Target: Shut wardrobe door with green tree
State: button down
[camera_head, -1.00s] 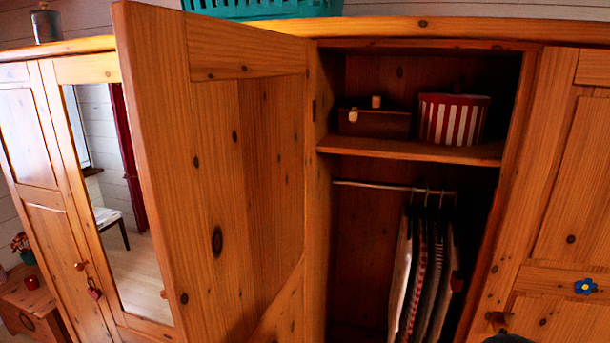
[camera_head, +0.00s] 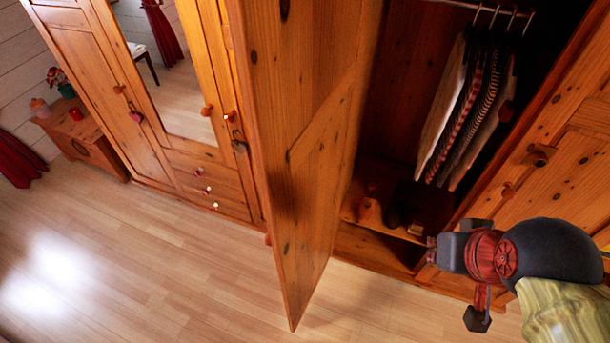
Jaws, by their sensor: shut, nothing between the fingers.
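A wooden wardrobe door (camera_head: 310,130) stands wide open in the middle of the picture. I see its inner face; no green tree shows, and its outer face is turned away. The wardrobe compartment (camera_head: 410,95) to its right is open, with clothes on hangers (camera_head: 465,115) and dark small items on its floor. My gripper (camera_head: 447,252) is at the lower right, in front of the compartment's lower right edge. It is shut and empty, apart from the open door, with a gap of floor and compartment between them.
Left of the open door are a mirrored door (camera_head: 180,80), small drawers (camera_head: 210,188) and knobs. A closed door (camera_head: 570,150) with a knob is at the right. A low wooden chest (camera_head: 85,140) stands far left. The floor (camera_head: 150,270) is clear at front left.

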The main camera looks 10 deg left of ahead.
aim_at(299, 64)
jog(key=j+z, duration=0.15)
jog(key=j, duration=0.3)
jog(key=j+z, duration=0.15)
jog(key=j, duration=0.3)
jog(key=k+j+z, duration=0.15)
jog(key=j, duration=0.25)
jog(key=k+j+z, duration=0.15)
jog(key=j, duration=0.3)
jog(key=j+z, duration=0.15)
jog(key=j, duration=0.3)
jog(key=k+j+z, duration=0.2)
jog(key=j, duration=0.2)
